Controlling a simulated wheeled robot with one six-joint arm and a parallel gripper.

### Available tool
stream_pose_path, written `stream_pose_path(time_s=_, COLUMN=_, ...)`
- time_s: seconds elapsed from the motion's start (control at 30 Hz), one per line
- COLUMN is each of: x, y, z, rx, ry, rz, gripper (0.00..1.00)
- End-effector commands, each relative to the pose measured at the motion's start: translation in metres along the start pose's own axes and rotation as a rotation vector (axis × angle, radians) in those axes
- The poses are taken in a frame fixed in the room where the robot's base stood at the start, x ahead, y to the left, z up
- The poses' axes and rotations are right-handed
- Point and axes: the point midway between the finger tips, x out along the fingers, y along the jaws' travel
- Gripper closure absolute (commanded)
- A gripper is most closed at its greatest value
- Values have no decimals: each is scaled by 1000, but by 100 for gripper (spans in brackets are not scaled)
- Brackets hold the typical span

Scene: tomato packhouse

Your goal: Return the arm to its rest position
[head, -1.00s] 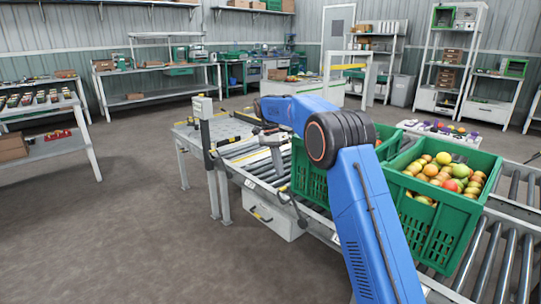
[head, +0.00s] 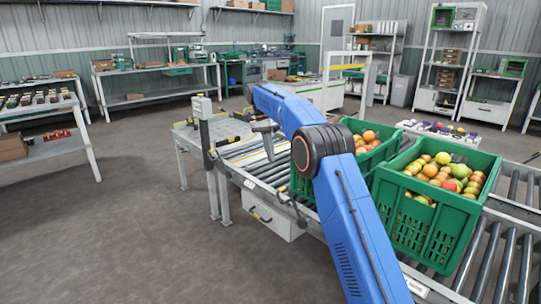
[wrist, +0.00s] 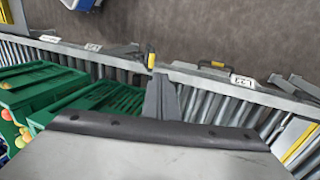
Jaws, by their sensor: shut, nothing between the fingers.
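My arm is blue and reaches up and away over the roller conveyor (head: 247,152) in the head view. My gripper (head: 269,152) hangs down from the arm's far end above the conveyor, small in the head view. In the wrist view my gripper (wrist: 161,84) shows as dark fingers closed together with nothing between them. Conveyor rollers (wrist: 200,101) lie beneath it. The gripper appears clear of the crates.
A green crate (head: 424,222) of mixed tomatoes stands on the conveyor at right. Another green crate (head: 303,187) stands behind my arm, partly hidden; crates also show at left in the wrist view (wrist: 38,92). Floor at left is clear.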

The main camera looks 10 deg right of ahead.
Motion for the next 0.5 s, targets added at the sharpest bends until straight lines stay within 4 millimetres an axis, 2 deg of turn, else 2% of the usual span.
stream_pose_path(time_s=0.17, x=-4, y=6, z=0, rx=-8, ry=1, rz=-8, gripper=100)
stream_pose_path(time_s=0.27, x=-13, y=22, z=0, rx=-30, ry=4, rz=-24, gripper=100)
stream_pose_path(time_s=0.5, x=-39, y=84, z=3, rx=-122, ry=21, rz=-88, gripper=100)
